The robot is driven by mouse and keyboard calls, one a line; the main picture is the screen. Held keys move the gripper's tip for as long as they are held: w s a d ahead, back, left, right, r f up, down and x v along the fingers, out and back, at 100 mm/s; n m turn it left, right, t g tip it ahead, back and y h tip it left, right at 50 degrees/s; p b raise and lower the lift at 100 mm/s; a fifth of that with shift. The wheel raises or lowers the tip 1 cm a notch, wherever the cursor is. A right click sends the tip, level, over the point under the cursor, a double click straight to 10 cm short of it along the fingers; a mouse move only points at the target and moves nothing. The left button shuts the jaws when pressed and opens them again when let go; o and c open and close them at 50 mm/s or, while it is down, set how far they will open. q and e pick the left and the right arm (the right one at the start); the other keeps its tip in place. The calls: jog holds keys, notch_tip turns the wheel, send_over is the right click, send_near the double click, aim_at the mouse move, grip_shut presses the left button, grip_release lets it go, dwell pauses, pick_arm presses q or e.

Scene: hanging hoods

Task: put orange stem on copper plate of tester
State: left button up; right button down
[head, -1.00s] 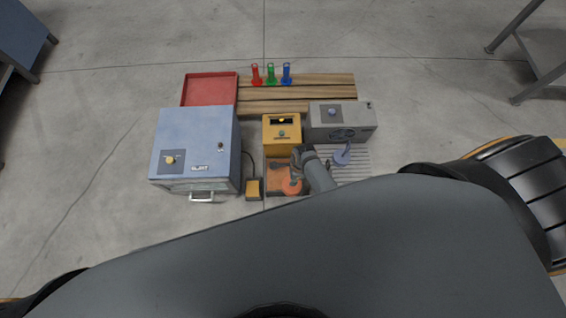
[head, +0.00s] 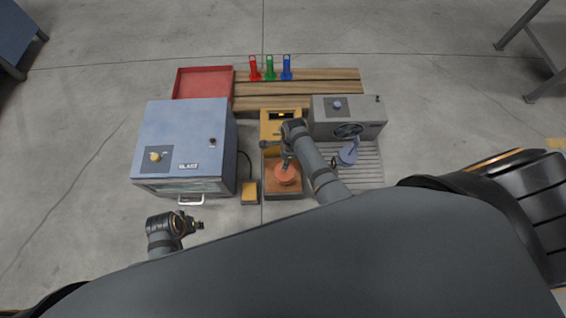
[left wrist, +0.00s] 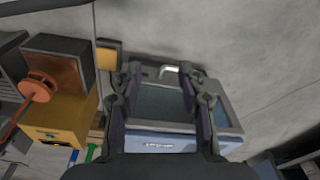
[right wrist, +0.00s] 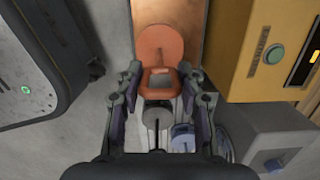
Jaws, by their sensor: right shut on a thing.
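The orange stem (head: 287,174) has a round disc and shows over the copper plate (head: 270,191) of the yellow tester (head: 278,117) in the head view. My right gripper (head: 287,157) is shut on its upper part. In the right wrist view the orange stem (right wrist: 160,45) sits between the fingertips of my right gripper (right wrist: 160,80), its disc in front of the copper plate (right wrist: 190,20). The left wrist view also shows the orange stem (left wrist: 38,86) beside the copper plate (left wrist: 60,72). I cannot tell whether it touches. My left gripper (head: 199,226) is open and empty, in front of the blast cabinet.
The blue blast cabinet (head: 185,135) stands left, with a yellow pedal (head: 250,193) beside it. A blue stem (head: 347,155) is on the slatted rack (head: 368,172) before the grey fan box (head: 350,115).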

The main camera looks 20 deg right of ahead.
jog(key=f+b, duration=0.1)
jog(key=b, duration=0.1)
jog(key=w+f+b, duration=0.1)
jog(key=f+b, duration=0.1)
jog(key=b, duration=0.1)
jog(key=w+f+b, duration=0.1)
jog(key=f+b, duration=0.1)
jog(key=shift+f, duration=0.25)
jog(key=shift+f+b, duration=0.1)
jog(key=shift+b, duration=0.2)
pick_arm(q)
jog(key=d+t, duration=0.1)
jog(key=d+r+t+h, duration=0.1)
jog(key=w+d+r+t, duration=0.1)
jog(key=d, duration=0.1)
jog(key=shift+h, duration=0.3)
jog(key=shift+f, duration=0.1)
pick_arm(e)
jog(key=c, duration=0.8)
grip_release()
